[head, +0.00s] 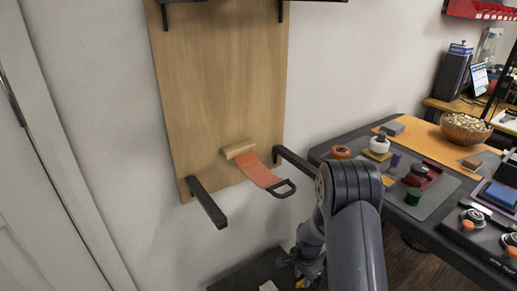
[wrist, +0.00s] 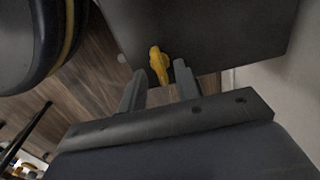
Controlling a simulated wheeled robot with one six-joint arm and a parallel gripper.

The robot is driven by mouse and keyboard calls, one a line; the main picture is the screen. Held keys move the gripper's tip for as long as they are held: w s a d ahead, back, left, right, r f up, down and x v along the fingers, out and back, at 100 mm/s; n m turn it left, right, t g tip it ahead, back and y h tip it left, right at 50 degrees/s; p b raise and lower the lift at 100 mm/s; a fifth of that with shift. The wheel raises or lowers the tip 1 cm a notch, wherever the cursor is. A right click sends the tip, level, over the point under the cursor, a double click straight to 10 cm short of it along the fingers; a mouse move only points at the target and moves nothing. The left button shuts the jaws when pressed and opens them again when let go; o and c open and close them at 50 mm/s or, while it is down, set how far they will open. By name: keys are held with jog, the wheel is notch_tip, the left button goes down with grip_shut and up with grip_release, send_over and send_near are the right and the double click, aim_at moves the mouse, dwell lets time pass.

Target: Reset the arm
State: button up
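My arm (head: 352,215) reaches down in the lower middle of the head view, in front of the dark table's left end. My gripper (wrist: 159,70) shows in the wrist view with its two grey fingers apart. A small yellow piece (wrist: 158,62) shows between and just beyond the fingertips, against a dark flat surface (wrist: 210,35). I cannot tell whether the fingers touch it. In the head view the gripper is low down, partly hidden by the arm, with a bit of yellow beside it.
A wooden board (head: 222,80) on the wall carries black brackets (head: 206,203) and an orange strap (head: 258,171). The cluttered dark table (head: 440,225) stands to the right. A low dark surface (head: 245,278) lies below the board. Wood floor (wrist: 95,75) shows in the wrist view.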

jog(key=shift+f, duration=0.7)
jog(key=shift+n, duration=0.3)
jog(key=shift+r, duration=0.15)
